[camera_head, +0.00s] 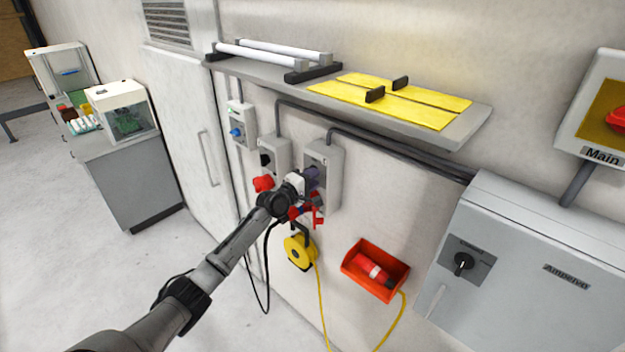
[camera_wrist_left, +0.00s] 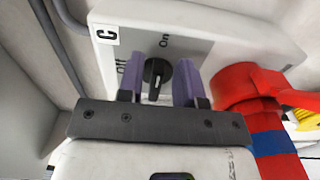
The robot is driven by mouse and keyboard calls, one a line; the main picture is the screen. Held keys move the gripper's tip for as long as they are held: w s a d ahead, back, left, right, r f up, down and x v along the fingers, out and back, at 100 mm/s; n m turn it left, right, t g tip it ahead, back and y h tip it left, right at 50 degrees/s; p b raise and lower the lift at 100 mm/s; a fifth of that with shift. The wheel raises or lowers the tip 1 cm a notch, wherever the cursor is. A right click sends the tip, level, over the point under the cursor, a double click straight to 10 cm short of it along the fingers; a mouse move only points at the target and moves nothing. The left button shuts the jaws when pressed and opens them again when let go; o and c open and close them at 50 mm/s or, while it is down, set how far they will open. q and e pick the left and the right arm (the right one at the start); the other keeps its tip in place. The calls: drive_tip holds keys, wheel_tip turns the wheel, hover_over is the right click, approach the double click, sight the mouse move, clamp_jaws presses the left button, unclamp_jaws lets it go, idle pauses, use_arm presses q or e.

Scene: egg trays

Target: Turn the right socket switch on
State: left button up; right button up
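The right socket box (camera_head: 331,160) is a grey wall box, labelled C in the left wrist view (camera_wrist_left: 200,22). Its black rotary switch (camera_wrist_left: 158,76) has "Off" at its left and "On" above it. The knob's grip looks roughly upright in the picture; which end is its pointer is hard to tell. My left gripper (camera_head: 313,177) is at the box front. Its purple fingers (camera_wrist_left: 158,82) are apart, one on each side of the knob; contact is unclear. A red plug (camera_wrist_left: 245,85) with a blue band sits right of the switch. My right gripper is out of view.
A middle socket box (camera_head: 273,155) and a left one (camera_head: 241,123) hang alongside. A shelf (camera_head: 460,128) runs above. A yellow cable reel (camera_head: 299,252), a red bin (camera_head: 392,283) and a large grey cabinet (camera_head: 510,230) are below and to the right.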

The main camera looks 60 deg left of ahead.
use_arm(q)
drive_tip(key=shift+o, duration=0.3)
drive_tip(key=shift+s, duration=0.1)
drive_tip(key=shift+s+d, duration=0.1)
drive_tip(key=shift+s, duration=0.1)
drive_tip(key=b+v, duration=0.1)
drive_tip(key=v, duration=1.2)
drive_tip(key=shift+r, duration=0.1)
